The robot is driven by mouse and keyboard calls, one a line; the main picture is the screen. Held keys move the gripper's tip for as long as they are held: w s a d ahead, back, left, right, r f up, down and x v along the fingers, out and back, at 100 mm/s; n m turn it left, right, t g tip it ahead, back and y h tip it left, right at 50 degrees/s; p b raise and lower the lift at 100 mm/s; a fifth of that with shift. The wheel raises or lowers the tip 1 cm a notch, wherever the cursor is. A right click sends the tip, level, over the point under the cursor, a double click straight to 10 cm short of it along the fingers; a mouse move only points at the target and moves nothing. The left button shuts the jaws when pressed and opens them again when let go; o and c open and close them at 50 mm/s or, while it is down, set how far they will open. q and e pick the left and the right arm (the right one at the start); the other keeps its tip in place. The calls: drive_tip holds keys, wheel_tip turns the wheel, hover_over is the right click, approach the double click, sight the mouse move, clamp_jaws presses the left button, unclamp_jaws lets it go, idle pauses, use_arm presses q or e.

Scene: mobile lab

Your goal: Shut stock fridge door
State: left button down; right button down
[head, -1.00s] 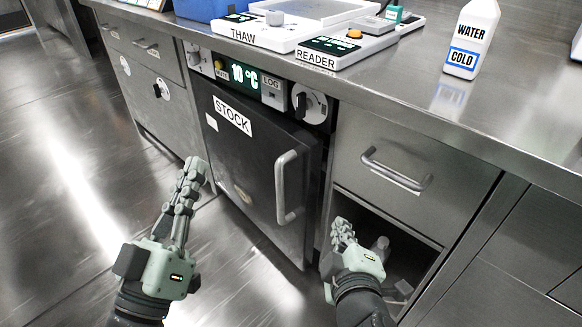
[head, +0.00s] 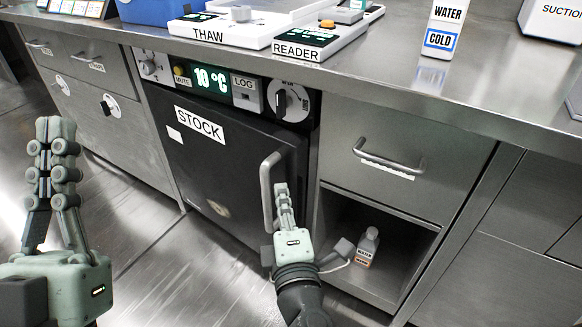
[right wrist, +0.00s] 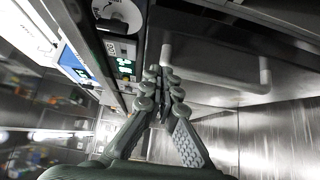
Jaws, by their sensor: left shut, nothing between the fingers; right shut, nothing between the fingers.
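The dark stock fridge door (head: 215,160) with its STOCK label fills the middle of the head view. Its right edge seems to stand slightly proud of the frame, so it looks a little ajar. The grey door handle (head: 266,190) is vertical, near the right edge; it also shows in the right wrist view (right wrist: 264,78). My right gripper (head: 282,190) is shut and empty, in front of the door just right of the handle; contact with the door cannot be told. My left gripper (head: 56,130) is shut and empty at the far left, away from the door.
The control panel (head: 230,85) reads 10 °C above the door. An open cubby (head: 405,250) holding a small bottle (head: 367,247) lies right.

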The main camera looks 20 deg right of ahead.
drive_tip(key=w+d, duration=0.1)
drive_tip(key=w, duration=0.1)
drive_tip(key=w+d, duration=0.1)
drive_tip(key=w, duration=0.1)
drive_tip(key=w+d, duration=0.1)
drive_tip(key=w, duration=0.1)
drive_tip(key=shift+d, duration=0.3)
use_arm(q)
drive_tip(key=shift+w+d+f, duration=0.1)
drive_tip(key=shift+w+f, duration=0.1)
drive_tip(key=shift+w, duration=0.05)
use_arm(e)
drive_tip(key=shift+w+d, duration=0.3)
drive_tip(key=shift+d, duration=0.1)
